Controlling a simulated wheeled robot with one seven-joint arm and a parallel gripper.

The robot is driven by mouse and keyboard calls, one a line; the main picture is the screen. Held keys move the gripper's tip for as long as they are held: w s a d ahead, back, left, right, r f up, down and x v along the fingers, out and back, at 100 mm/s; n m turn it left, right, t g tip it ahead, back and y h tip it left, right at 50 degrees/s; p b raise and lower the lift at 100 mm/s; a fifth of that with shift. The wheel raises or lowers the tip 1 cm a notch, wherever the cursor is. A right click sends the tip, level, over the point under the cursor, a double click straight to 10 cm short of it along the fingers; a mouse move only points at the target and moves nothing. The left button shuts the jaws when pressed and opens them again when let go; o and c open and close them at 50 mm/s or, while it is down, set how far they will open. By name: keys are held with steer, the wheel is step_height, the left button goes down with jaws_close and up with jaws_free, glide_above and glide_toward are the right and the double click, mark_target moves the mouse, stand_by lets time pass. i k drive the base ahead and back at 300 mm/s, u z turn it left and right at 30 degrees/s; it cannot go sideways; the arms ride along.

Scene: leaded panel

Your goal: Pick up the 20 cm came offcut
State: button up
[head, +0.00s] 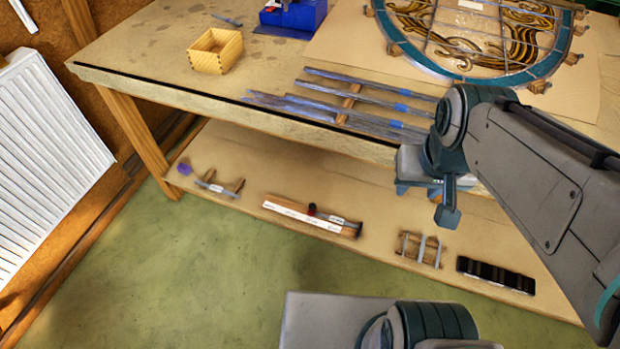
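Several long grey came strips with blue bands lie side by side on the workbench (270,75), among them one near the back (350,77) and one near the front edge (320,112). Short grey pieces lie on wooden rests on the lower shelf (240,150), at its left (217,188) and right (421,248). I cannot tell which piece is the 20 cm came offcut, as labels and lengths are too small to read. My gripper (418,187) is in front of the bench edge, above the shelf, apart from these pieces. Its fingers are partly hidden, so their opening is unclear.
A wooden box (215,51), a blue tool (294,14) and a round leaded panel (478,78) are on the bench. The shelf also bears a white strip with a wooden piece (311,215) and a black tray (495,275). A radiator (45,150) stands left.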

mark_target(333, 218)
steer(key=u, duration=1.3)
steer(key=k, duration=1.15)
steer(key=z, duration=0.65)
